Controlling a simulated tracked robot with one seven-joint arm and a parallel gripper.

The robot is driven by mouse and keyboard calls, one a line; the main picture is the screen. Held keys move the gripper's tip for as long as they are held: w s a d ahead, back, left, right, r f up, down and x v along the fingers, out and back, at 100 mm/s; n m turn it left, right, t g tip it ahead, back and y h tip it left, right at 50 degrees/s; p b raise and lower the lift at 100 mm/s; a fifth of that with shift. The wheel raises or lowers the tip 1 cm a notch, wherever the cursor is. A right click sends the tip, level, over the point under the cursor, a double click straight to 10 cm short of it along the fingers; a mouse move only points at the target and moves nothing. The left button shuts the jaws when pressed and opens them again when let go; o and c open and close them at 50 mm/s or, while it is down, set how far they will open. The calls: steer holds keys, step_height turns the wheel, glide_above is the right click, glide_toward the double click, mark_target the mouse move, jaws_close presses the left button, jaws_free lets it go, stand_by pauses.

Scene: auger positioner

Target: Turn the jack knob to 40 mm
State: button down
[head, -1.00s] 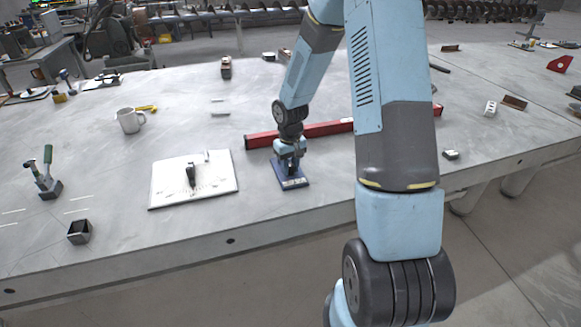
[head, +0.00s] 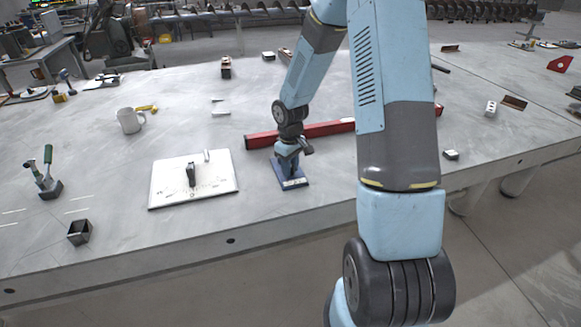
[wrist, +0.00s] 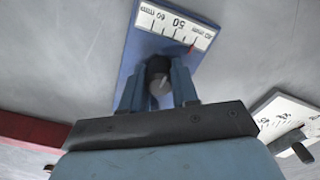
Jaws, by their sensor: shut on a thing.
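The jack is a small blue plate (head: 293,184) on the table, with a white scale strip (wrist: 175,24) marked 60, 50 and 40 mm in the wrist view. A small red pointer (wrist: 192,47) stands between the 50 and 40 labels, closer to 40; the exact reading is too small to tell. The dark round knob (wrist: 158,77) stands upright on the plate. My gripper (wrist: 159,92) is shut on the knob from above, with one blue finger on each side. In the head view my gripper (head: 287,160) covers the knob.
A red bar (head: 325,129) lies just behind the jack. A white board with a black lever (head: 215,183) lies to its left and also shows in the wrist view (wrist: 287,112). The table in front of the jack is clear.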

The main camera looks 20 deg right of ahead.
steer(key=c, duration=0.8)
jaws_free()
steer(key=shift+c, duration=0.2)
steer(key=m, duration=0.8)
step_height(320, 180, up, 14)
steer(key=r, duration=0.1)
steer(key=s+r+t+h, duration=0.1)
steer(key=s+r+t, duration=0.1)
steer(key=s+r, duration=0.9)
steer(key=shift+s+r+n+t, duration=0.3)
steer(key=shift+s+r+n, duration=0.1)
steer(key=shift+r, duration=0.85)
steer(key=shift+r, duration=0.1)
